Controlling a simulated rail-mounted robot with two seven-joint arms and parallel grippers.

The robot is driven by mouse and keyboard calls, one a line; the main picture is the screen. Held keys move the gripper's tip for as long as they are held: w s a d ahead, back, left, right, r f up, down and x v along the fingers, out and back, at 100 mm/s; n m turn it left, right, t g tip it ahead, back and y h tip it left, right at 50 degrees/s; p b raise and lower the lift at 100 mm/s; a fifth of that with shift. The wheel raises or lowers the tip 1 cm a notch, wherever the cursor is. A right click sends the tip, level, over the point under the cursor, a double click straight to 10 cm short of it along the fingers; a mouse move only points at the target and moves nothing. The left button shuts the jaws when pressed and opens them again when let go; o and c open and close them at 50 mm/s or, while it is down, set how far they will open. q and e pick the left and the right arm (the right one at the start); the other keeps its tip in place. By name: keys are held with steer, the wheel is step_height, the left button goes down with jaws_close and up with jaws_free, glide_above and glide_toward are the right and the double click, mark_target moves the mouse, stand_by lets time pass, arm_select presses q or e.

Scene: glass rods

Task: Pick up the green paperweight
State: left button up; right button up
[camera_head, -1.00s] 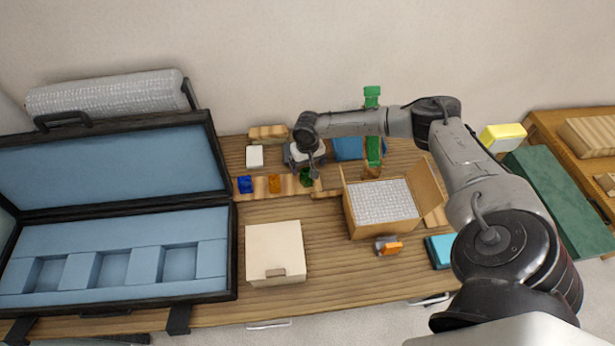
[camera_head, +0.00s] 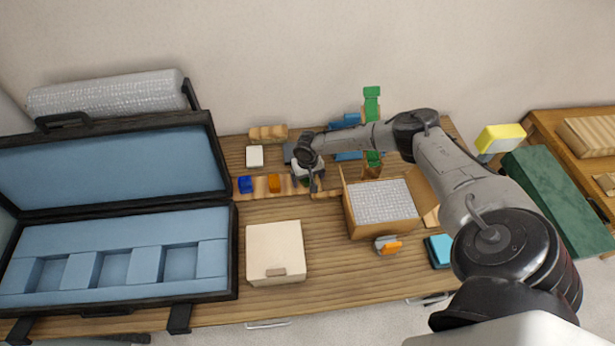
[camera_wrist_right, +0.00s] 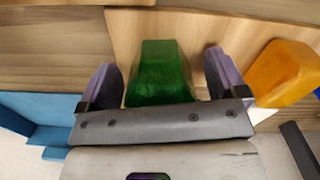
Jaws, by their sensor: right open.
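The green paperweight (camera_wrist_right: 160,72) is a faceted glass-like block on a wooden strip. In the right wrist view it stands between the two purple-padded fingers of my right gripper (camera_wrist_right: 163,85), with a small gap on either side. The gripper is open. In the head view my right gripper (camera_head: 310,182) is over the paperweight and mostly hides it; only a bit of green shows. My left gripper is not in view.
An orange block (camera_head: 274,183) and a blue block (camera_head: 245,185) stand on the same strip; the orange one (camera_wrist_right: 286,73) is close beside a finger. A carton (camera_head: 352,222) stands to the right, an open case (camera_head: 120,308) to the left, a cream box (camera_head: 274,250) in front.

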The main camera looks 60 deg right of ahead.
steer(key=c, duration=1.2)
